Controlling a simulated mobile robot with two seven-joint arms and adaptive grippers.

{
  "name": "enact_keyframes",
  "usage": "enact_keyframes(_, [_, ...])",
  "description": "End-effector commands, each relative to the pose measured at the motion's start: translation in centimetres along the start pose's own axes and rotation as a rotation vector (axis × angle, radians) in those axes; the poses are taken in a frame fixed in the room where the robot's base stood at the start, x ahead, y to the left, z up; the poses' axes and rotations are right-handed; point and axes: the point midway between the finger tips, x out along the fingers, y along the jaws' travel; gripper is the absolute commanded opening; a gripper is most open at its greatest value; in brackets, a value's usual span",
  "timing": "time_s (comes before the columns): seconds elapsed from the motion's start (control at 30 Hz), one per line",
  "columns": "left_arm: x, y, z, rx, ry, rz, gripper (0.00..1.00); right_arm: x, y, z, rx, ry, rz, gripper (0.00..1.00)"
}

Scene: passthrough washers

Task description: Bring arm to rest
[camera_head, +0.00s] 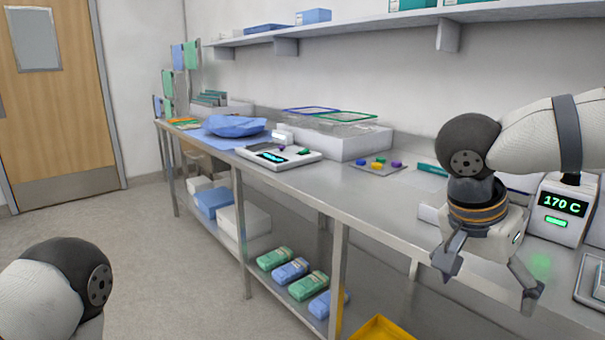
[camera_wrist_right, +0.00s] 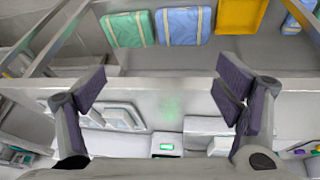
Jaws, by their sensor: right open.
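My right gripper (camera_head: 487,282) hangs with its fingers pointing down over the front edge of the metal counter (camera_head: 345,190) at the right of the head view. It is open, with nothing between its fingers. In the right wrist view the two fingers (camera_wrist_right: 163,88) stand wide apart above the counter edge. My left arm shows only as a rounded link at the lower left of the head view; its gripper is out of the picture.
A device reading 170 C (camera_head: 562,205) stands close to the right gripper. A scale (camera_head: 278,157), a white box (camera_head: 335,138) and a blue cloth (camera_head: 235,125) are farther along. Packs (camera_head: 309,285) and a yellow bin (camera_head: 381,330) are below. The floor at left is clear.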

Motion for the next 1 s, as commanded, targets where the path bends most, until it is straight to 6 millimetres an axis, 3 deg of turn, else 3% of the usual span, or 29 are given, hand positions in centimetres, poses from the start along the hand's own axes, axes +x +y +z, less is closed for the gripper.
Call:
enact_keyframes(0.03, [0.1, 0.1, 0.0, 0.001, -0.001, 0.001, 0.40, 4.0, -0.4, 0.4, -0.027, 0.092, 0.027, 0.84])
enact_keyframes(0.1, [0.1, 0.1, 0.0, 0.002, -0.001, 0.001, 0.40, 9.7, -1.0, 1.3, -0.096, 0.236, 0.002, 0.84])
enact_keyframes(0.17, [0.1, 0.1, 0.0, 0.002, -0.001, 0.001, 0.40, 14.3, -1.3, 3.4, -0.205, 0.314, -0.058, 0.84])
enact_keyframes(0.2, [0.1, 0.1, 0.0, 0.001, -0.002, 0.001, 0.40, 17.1, -1.1, 5.5, -0.290, 0.328, -0.108, 0.84])
enact_keyframes(0.27, [0.1, 0.0, 0.1, 0.001, -0.003, 0.001, 0.40, 20.5, -0.2, 9.3, -0.417, 0.300, -0.179, 0.84])
enact_keyframes(0.37, [0.1, 0.0, 0.0, 0.001, -0.002, 0.000, 0.40, 24.5, 3.3, 16.2, -0.605, 0.163, -0.256, 0.84])
enact_keyframes(0.4, [0.1, 0.0, 0.0, 0.001, -0.002, 0.000, 0.40, 25.5, 5.3, 18.9, -0.671, 0.090, -0.273, 0.84])
enact_keyframes(0.53, [0.1, 0.0, 0.0, 0.001, -0.001, 0.001, 0.40, 26.9, 12.5, 26.0, -0.835, -0.157, -0.278, 0.84])
enact_keyframes(0.6, [0.1, 0.0, 0.0, 0.001, -0.001, 0.001, 0.40, 26.8, 15.9, 28.4, -0.892, -0.267, -0.261, 0.84])
enact_keyframes(0.7, [0.1, 0.0, 0.0, 0.001, -0.001, 0.001, 0.40, 26.3, 19.3, 30.4, -0.940, -0.374, -0.239, 0.84])
enact_keyframes(0.8, [0.1, 0.0, 0.0, 0.001, -0.001, 0.001, 0.40, 26.1, 20.7, 31.2, -0.957, -0.418, -0.228, 0.84])
enact_keyframes(1.0, [0.1, 0.0, 0.0, 0.001, -0.001, 0.001, 0.40, 26.0, 20.7, 31.2, -0.958, -0.423, -0.229, 0.84])
